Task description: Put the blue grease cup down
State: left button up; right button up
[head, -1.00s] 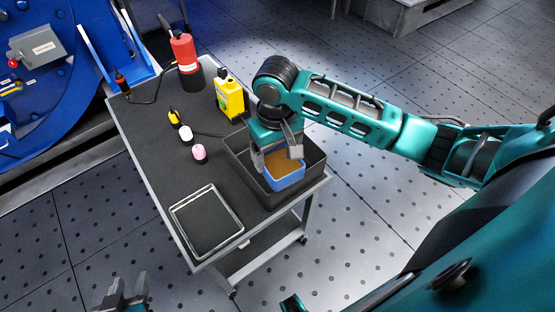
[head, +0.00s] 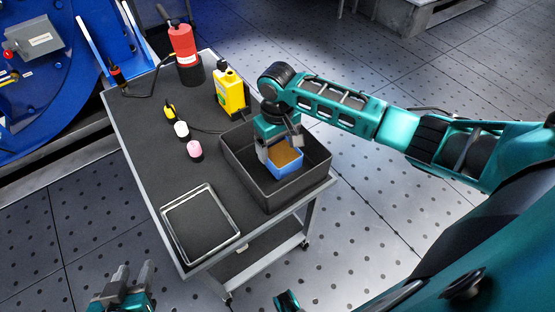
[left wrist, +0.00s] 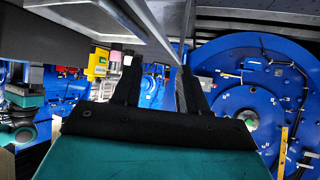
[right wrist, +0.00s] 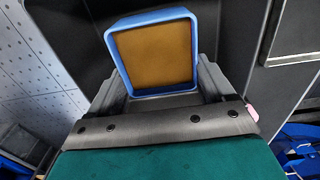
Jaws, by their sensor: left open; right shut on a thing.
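The blue grease cup (head: 287,164), square and filled with brown grease, is in my right gripper (head: 279,147), inside the black bin (head: 248,176) on the cart. In the right wrist view the cup (right wrist: 153,55) sits between the fingers of the right gripper (right wrist: 158,90), which is shut on it. I cannot tell whether its bottom touches the bin floor. My left gripper (head: 124,284) is open and empty, low at the front left, off the cart. In the left wrist view the left gripper (left wrist: 158,75) has its fingers apart with nothing between them.
The cart top (head: 140,125) holds a silver-rimmed tray (head: 201,224), a yellow bottle (head: 230,92), a red canister (head: 184,45) and several small bottles, including a pink-topped one (head: 195,149). A large blue motor (head: 35,85) stands at the back left.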

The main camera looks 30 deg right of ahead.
aim_at(278, 158)
notch_tip(278, 158, down, 5)
jog(key=shift+r+b, duration=0.1)
jog(key=shift+b, duration=0.6)
pick_arm(q)
jog(key=shift+w+d+f, duration=0.1)
jog(key=shift+w+d, duration=0.2)
jog(key=shift+d, duration=0.15)
pick_arm(e)
jog(key=o, duration=0.9)
jog(key=shift+f, duration=0.2)
pick_arm(q)
jog(key=shift+a, duration=0.1)
